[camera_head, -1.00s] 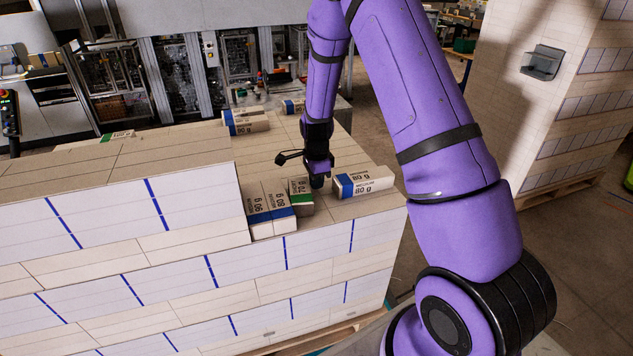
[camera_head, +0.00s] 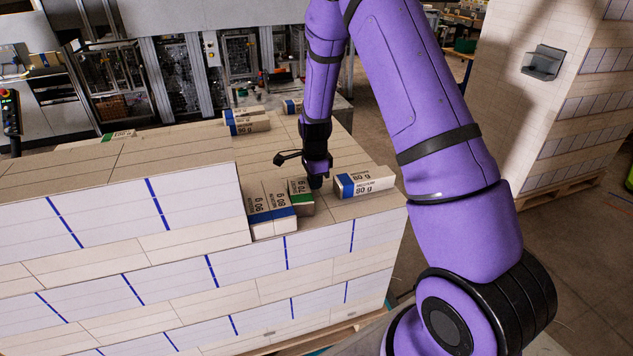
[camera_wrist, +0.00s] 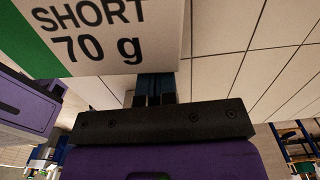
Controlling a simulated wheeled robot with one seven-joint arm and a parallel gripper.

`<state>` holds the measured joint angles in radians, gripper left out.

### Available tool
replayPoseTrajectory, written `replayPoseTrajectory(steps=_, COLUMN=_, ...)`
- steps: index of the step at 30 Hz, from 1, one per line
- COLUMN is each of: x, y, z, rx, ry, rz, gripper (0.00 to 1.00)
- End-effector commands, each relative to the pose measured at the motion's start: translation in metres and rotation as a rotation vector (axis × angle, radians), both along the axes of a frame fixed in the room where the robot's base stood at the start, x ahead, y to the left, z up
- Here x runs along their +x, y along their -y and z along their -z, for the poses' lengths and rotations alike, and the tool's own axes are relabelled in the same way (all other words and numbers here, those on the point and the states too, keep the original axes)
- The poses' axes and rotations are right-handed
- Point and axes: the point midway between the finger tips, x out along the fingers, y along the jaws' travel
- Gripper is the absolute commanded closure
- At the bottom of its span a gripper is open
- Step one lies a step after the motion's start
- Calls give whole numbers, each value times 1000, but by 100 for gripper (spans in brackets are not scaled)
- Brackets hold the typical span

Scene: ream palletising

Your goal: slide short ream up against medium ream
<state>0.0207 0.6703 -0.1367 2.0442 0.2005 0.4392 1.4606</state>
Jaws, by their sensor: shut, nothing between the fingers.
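The short ream (camera_head: 301,200), white with a green band, lies on top of the pallet stack; its "SHORT 70 g" face (camera_wrist: 95,35) fills the upper left of the wrist view. A blue-banded medium ream (camera_head: 280,206) lies directly to its left in the head view, side by side. I cannot tell whether a thin gap is left between them. My gripper (camera_head: 316,183) is shut and empty, pointing down at the short ream's right side. In the wrist view its fingertips (camera_wrist: 155,88) are at the ream's edge, partly hidden behind it; contact is unclear.
Another blue-banded ream (camera_head: 258,214) lies at the row's left, beside a raised layer of the stack (camera_head: 110,205). A separate medium ream (camera_head: 366,182) lies right of my gripper. More reams (camera_head: 246,122) lie farther back. Bare stack top is free behind the row.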

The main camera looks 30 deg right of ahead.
Motion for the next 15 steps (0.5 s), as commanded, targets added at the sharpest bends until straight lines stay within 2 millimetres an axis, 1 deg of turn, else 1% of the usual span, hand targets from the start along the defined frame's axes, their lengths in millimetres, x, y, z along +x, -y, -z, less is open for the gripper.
replayPoseTrajectory(steps=15, x=2, y=-9, z=0, rx=0, ry=0, rz=0, gripper=100)
